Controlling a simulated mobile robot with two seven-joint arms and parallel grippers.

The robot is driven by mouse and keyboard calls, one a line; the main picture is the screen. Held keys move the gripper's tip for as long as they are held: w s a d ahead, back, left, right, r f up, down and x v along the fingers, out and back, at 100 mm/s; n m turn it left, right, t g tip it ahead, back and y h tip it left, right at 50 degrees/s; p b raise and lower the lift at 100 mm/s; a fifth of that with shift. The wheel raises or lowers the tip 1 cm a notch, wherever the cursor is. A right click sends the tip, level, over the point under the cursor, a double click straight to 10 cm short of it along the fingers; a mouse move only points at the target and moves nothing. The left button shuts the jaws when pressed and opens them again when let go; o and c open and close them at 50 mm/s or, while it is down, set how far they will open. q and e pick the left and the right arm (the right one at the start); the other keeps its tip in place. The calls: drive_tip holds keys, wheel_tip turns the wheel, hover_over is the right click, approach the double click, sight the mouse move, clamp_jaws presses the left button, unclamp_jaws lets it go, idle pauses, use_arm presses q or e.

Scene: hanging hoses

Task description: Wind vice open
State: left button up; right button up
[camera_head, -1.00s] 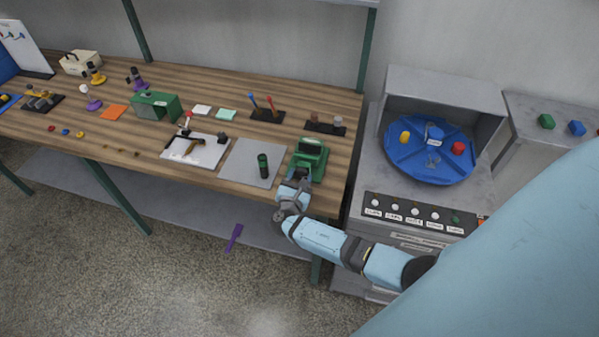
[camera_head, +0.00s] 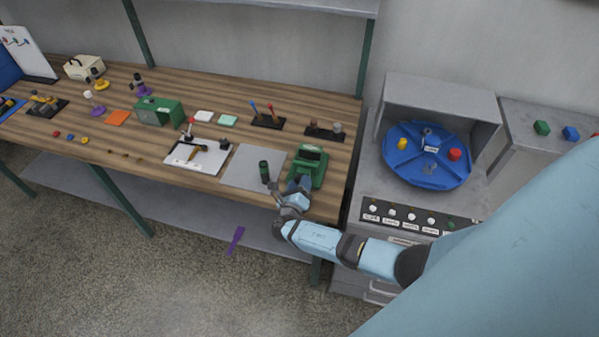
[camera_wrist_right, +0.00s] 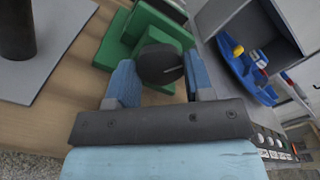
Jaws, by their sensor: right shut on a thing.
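The green vice (camera_head: 309,160) stands at the right front end of the wooden bench. In the right wrist view its green blocks (camera_wrist_right: 150,25) lie beyond a dark round knob (camera_wrist_right: 159,64) on its near side. My right gripper (camera_head: 299,185) reaches to the vice's front from below. In the wrist view its two blue fingers (camera_wrist_right: 161,83) sit on either side of the knob and are shut on it. The gap between the vice's jaws cannot be made out clearly. My left gripper is not in view.
A grey cabinet with a blue divided turntable (camera_head: 427,155) stands to the right. A purple object (camera_head: 236,240) lies below the bench.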

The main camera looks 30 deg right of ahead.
drive_tip(key=shift+n, duration=2.2)
drive_tip(key=o, duration=0.9)
drive_tip(key=b+v, duration=0.1)
drive_tip(key=v, duration=1.3)
drive_tip(key=shift+d+b, duration=0.1)
drive_tip(key=shift+b, duration=0.25)
